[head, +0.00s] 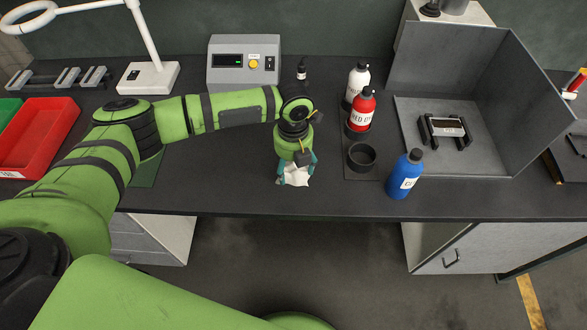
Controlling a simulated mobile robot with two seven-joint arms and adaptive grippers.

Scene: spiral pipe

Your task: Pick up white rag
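The white rag (295,180) is a small crumpled cloth near the front edge of the black workbench (237,199), left of the bottles. My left gripper (296,171) points down right over it, with its teal fingers on either side of the cloth. The gripper hides part of the rag. I cannot tell whether the fingers are closed on it or only around it, nor whether it is clear of the bench. My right gripper is not in view.
A blue bottle (404,175), a red bottle (362,110), a white bottle (356,80) and an empty round holder (361,157) stand to the right. A grey open booth (495,85) is farther right. A red bin (38,135) and a lamp (150,76) are at left.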

